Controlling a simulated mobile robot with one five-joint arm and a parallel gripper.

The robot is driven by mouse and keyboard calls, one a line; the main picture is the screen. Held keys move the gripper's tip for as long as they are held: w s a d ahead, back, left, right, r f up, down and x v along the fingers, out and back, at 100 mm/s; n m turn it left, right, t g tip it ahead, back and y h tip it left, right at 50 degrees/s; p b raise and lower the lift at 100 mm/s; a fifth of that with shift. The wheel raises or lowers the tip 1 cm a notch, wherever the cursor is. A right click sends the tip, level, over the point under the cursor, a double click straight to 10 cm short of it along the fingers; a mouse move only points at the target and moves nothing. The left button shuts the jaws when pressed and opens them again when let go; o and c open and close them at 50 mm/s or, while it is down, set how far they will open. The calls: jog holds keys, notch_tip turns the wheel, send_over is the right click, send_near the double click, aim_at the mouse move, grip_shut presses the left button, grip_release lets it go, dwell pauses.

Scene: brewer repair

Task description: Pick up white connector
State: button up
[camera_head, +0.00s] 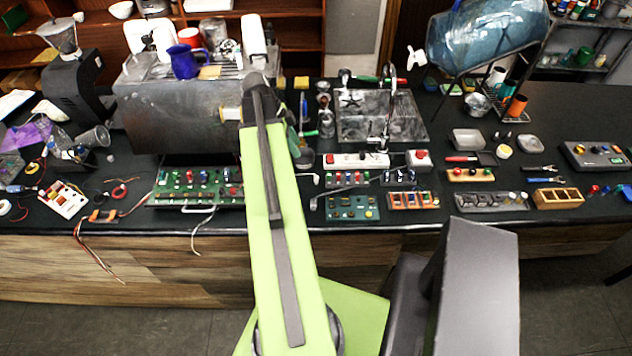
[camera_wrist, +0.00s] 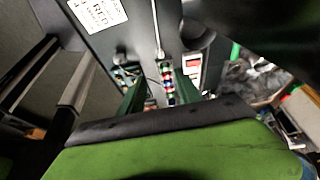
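I cannot single out the white connector with certainty; several small parts on the counter are too small to tell apart. A white block with coloured spots (camera_head: 65,198) lies at the left front of the counter, near loose wires (camera_head: 97,240) with orange ends. My green arm reaches forward over the counter in the head view and hides part of it. My gripper is mostly hidden there by the arm. In the wrist view, two dark green fingers of my gripper (camera_wrist: 169,98) stand apart with nothing visibly held. Boards with coloured parts lie beyond them.
A steel coffee machine (camera_head: 170,110) stands left of my arm, with a blue mug (camera_head: 184,62) on top. A green circuit board (camera_head: 198,187) lies before it. A white power strip (camera_head: 355,160) and a sink (camera_head: 380,115) are to the right. Small trays and boards crowd the right side.

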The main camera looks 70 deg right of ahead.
jog(key=b, duration=1.1)
send_over(316, 176)
jog(key=w+a, duration=0.2)
jog(key=f, duration=1.1)
jog(key=shift+w+d+f, duration=0.1)
jog(key=shift+w+d, duration=0.05)
jog(key=shift+d, duration=0.1)
jog(key=shift+d+f, duration=0.1)
jog(key=shift+f, duration=0.05)
jog(key=b+x, duration=0.5)
jog(key=shift+d, duration=0.1)
grip_shut()
